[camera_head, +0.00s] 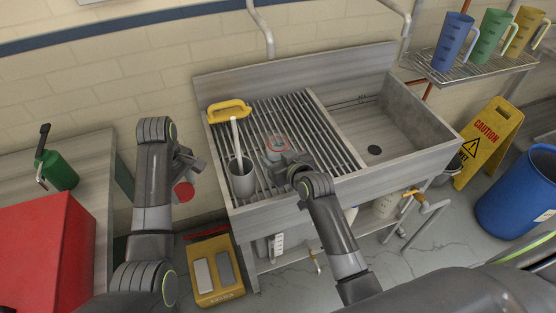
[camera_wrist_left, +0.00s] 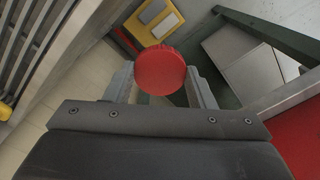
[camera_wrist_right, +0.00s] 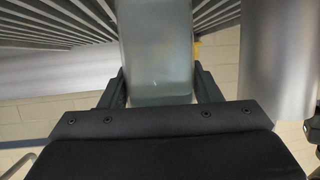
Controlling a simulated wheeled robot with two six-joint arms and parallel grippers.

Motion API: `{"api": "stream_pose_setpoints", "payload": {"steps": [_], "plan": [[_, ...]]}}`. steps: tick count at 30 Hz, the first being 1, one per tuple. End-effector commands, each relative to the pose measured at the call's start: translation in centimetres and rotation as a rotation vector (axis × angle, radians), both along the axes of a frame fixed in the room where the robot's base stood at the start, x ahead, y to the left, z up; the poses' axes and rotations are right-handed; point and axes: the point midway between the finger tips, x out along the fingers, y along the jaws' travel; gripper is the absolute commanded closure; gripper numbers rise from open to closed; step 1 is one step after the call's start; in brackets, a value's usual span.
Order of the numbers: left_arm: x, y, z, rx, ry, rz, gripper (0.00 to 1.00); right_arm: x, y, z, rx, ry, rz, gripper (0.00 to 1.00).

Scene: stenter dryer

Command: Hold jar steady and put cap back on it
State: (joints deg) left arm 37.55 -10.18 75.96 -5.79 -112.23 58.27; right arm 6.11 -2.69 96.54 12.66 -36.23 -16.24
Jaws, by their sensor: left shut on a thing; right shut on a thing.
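The red round cap (camera_head: 183,191) is held by my left gripper (camera_head: 187,174) to the left of the sink, over the floor. In the left wrist view the cap (camera_wrist_left: 160,71) sits between the two fingers of the gripper (camera_wrist_left: 163,88). The jar (camera_head: 274,147) stands on the slatted drainboard, pale and translucent with a reddish ring at its top. My right gripper (camera_head: 282,158) is shut on it. In the right wrist view the pale, see-through jar (camera_wrist_right: 158,60) fills the space between the fingers (camera_wrist_right: 160,88). The cap and jar are well apart.
A grey cylinder (camera_head: 242,181) with a stick stands on the drainboard (camera_head: 312,146) left of the jar. The sink basin (camera_head: 405,133) is right. A yellow scale-like box (camera_head: 214,268) is on the floor; a red box (camera_head: 45,245) is left.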

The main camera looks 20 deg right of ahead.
Motion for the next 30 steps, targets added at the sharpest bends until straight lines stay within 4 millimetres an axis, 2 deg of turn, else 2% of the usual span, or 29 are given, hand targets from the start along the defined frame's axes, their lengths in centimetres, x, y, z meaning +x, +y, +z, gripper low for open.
{"api": "stream_pose_setpoints", "payload": {"steps": [1,5,13,17,24,30], "plan": [[0.0,0.0,0.0,0.000,0.000,0.000,0.71,0.0,0.0,0.0,0.000,0.000,0.000,0.66],[0.0,0.0,0.0,0.000,0.000,0.000,0.71,0.0,0.0,0.1,0.001,-0.003,0.000,0.81],[0.0,0.0,-0.1,0.000,0.000,0.000,0.71,0.1,0.0,0.8,0.001,-0.006,0.000,0.81],[0.0,0.0,-0.3,0.000,0.000,0.000,0.71,0.1,0.0,2.7,0.001,-0.009,0.000,0.81],[0.0,0.0,-0.7,0.000,0.000,0.000,0.71,0.1,0.0,7.4,-0.001,-0.009,0.001,0.81],[0.0,0.0,-0.9,0.000,0.000,0.000,0.71,0.1,0.0,9.7,0.000,-0.006,0.000,0.81]]}}
